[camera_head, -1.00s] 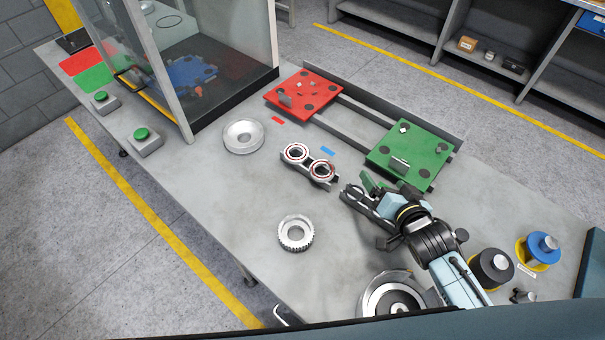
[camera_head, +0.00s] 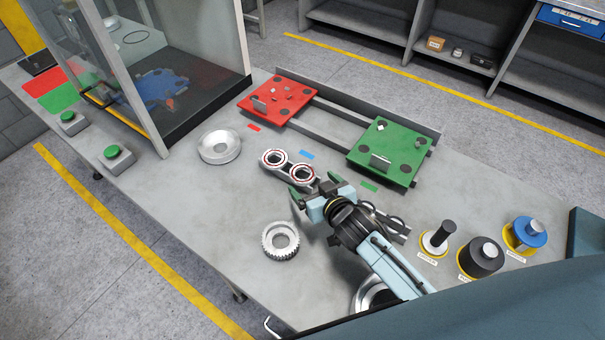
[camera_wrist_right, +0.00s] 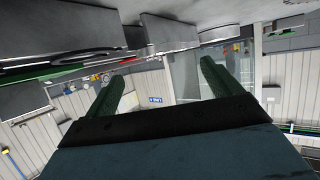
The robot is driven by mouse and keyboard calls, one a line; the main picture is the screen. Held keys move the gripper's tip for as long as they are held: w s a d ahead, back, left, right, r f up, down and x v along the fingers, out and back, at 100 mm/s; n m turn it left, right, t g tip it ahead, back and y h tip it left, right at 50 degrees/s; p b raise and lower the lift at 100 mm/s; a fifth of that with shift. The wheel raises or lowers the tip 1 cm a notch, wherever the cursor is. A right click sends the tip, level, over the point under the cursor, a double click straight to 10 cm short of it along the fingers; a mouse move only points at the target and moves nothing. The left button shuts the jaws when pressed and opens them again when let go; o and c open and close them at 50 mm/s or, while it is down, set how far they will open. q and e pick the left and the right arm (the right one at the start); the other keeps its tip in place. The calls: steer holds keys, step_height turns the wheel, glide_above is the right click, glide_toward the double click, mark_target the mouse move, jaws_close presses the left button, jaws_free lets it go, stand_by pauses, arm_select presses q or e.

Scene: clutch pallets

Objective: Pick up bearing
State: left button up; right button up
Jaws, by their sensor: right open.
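Two bearings with red rings sit side by side in a grey holder (camera_head: 288,179) in the middle of the table: the left bearing (camera_head: 274,149) and the right bearing (camera_head: 302,165). My right gripper (camera_head: 314,192) is just in front of the right bearing in the head view, its green fingers apart. In the right wrist view the open gripper (camera_wrist_right: 160,75) has nothing between its two green fingers. No bearing can be made out clearly in that view. I cannot tell whether a finger touches the holder. My left gripper is not in view.
A toothed ring (camera_head: 267,249) and a metal disc (camera_head: 207,153) lie on the table. A red plate (camera_head: 262,113) and a green plate (camera_head: 408,154) stand behind. Several knobbed parts, one a blue one (camera_head: 530,230), are at the right. A glass enclosure (camera_head: 200,50) stands back left.

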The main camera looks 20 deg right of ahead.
mark_target(300, 169)
steer(key=x, duration=0.5)
steer(key=shift+f, duration=0.1)
steer(key=c, duration=1.2)
